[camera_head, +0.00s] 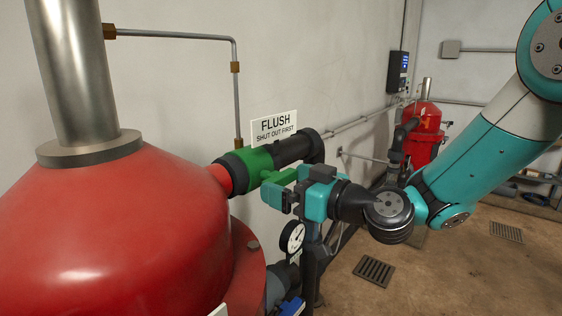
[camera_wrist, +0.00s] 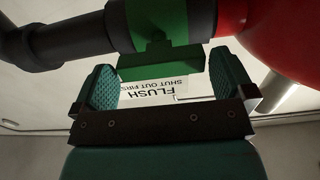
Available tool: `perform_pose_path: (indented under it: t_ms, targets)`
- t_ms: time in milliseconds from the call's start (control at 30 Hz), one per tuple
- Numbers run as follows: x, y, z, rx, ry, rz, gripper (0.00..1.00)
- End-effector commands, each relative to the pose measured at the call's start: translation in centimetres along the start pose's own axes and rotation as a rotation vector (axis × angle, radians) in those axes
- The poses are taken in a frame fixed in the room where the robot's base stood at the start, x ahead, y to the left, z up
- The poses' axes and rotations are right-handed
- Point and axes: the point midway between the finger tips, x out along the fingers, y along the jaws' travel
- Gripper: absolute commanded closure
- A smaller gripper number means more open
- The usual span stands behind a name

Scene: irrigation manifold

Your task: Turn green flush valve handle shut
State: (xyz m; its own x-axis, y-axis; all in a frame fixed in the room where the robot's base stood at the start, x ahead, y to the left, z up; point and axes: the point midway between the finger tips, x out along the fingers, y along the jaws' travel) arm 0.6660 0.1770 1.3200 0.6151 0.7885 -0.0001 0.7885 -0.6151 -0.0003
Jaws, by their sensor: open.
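The green flush valve (camera_head: 257,161) sits in a dark pipe that leaves the red tank's side. Its green handle (camera_head: 283,177) is a short bar lying roughly along the pipe. In the wrist view, the handle (camera_wrist: 162,65) shows as a block below the green valve body (camera_wrist: 158,22). My gripper (camera_head: 276,196) is open at the front of the handle. In the wrist view, my gripper's fingers (camera_wrist: 165,75) stand near either end of the bar, which lies at the gap between their tips. Small gaps show beside the bar; contact is not visible.
A white sign (camera_head: 274,128) reading "FLUSH SHUT OUT FIRST" stands behind the pipe. The large red tank (camera_head: 120,230) fills the left. A pressure gauge (camera_head: 292,238) and a dark post are below my gripper. Another red tank (camera_head: 424,135) stands far back; floor drains lie at right.

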Motion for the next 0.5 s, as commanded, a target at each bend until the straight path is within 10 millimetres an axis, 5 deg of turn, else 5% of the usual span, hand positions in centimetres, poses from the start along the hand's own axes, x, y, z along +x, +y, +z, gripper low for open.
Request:
perform_pose_path:
  t_ms: [200, 500]
  targets:
    - [2.0, 0.0, -0.2, -0.001, 0.000, 0.000, 0.00]
    - [2.2, 0.0, 0.1, 0.000, 0.000, 0.000, 0.00]
